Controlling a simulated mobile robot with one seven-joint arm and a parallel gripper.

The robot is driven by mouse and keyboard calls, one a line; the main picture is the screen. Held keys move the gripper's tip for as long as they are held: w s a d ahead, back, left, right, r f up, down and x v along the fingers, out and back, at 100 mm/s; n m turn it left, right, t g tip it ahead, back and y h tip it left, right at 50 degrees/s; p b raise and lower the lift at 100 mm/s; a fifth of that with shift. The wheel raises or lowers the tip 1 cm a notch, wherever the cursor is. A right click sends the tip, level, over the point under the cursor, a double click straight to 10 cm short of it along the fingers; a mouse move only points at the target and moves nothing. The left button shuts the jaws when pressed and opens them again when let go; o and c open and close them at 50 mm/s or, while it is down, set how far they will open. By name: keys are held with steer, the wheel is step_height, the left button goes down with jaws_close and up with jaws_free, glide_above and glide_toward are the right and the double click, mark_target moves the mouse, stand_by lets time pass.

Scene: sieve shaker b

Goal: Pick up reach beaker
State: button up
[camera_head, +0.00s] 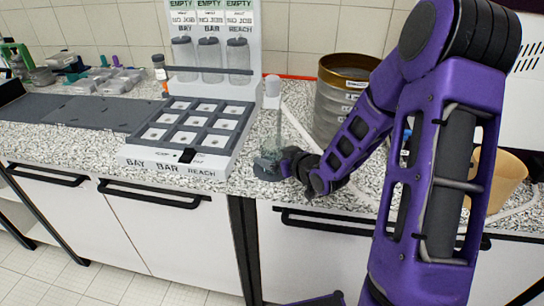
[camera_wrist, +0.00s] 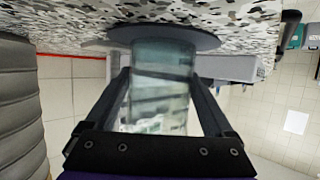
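A clear, greenish glass beaker (camera_head: 271,148) stands near the counter's front edge on a dark round base (camera_head: 264,173). No name label is legible on it. My gripper (camera_head: 284,164) is low beside it, reaching in from the right. In the wrist view, which is upside down, the beaker (camera_wrist: 162,90) sits between my two fingers (camera_wrist: 161,82), one on each side, and its dark disc (camera_wrist: 205,40) lies on the speckled counter. The fingers are very close to the glass; I cannot tell whether they press on it.
A white tray (camera_head: 133,155) with a dark grid stands left of the beaker. A metal sieve stack (camera_head: 334,105) and a tan bucket (camera_head: 510,178) stand to the right.

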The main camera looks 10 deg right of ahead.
steer(key=c, duration=1.2)
steer(key=shift+w+r, duration=0.1)
steer(key=shift+r, duration=0.1)
